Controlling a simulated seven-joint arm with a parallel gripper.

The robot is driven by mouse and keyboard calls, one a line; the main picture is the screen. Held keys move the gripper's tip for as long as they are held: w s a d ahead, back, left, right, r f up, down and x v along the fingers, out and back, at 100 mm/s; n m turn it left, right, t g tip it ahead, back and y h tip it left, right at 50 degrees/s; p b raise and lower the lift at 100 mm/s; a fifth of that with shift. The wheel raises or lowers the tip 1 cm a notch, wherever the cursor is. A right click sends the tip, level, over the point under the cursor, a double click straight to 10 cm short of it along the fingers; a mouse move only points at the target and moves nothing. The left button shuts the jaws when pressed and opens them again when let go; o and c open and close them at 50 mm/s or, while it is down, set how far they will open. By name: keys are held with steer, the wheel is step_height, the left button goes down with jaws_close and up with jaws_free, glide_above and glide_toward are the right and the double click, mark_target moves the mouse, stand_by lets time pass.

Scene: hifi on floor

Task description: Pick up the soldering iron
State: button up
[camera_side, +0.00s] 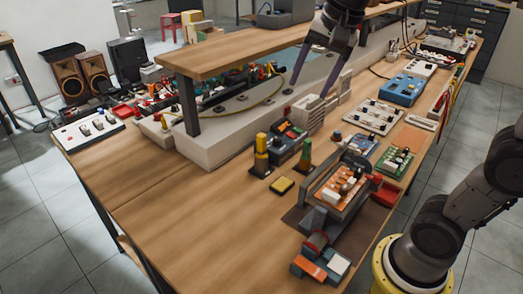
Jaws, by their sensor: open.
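My gripper (308,91) hangs at the top middle, over the back part of the bench, with its two long fingers apart and nothing between them. I cannot pick out the soldering iron for certain. A yellow upright piece on a dark base (261,150) and a green and orange upright piece (306,153) stand mid-bench. A dark box with orange parts (286,142) stands between them. The gripper is behind and above these pieces, clear of them.
A yellow pad (281,186) lies in front. A circuit board in a holder (341,187), a blue device (402,90) and a red tray (386,193) crowd the right. A raised wooden shelf (240,50) stands over the back of the bench (185,215). The front left is bare.

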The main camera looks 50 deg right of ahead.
steer(key=w+d+f+m+g, duration=0.1)
steer(key=w+d+f+m, duration=0.15)
steer(key=w, duration=0.45)
steer(key=m+g, duration=0.2)
steer(key=g, duration=0.1)
glide_above(261, 145)
step_height(261, 145, down, 10)
steer(key=f, duration=0.3)
steer(key=d+f, duration=0.1)
steer(key=f, duration=0.2)
steer(key=w+f, duration=0.1)
steer(key=f, duration=0.2)
steer(key=shift+d+f, duration=0.2)
steer(key=shift+f, duration=0.15)
steer(key=shift+a+f, duration=0.1)
steer(key=shift+f, duration=2.8)
jaws_close()
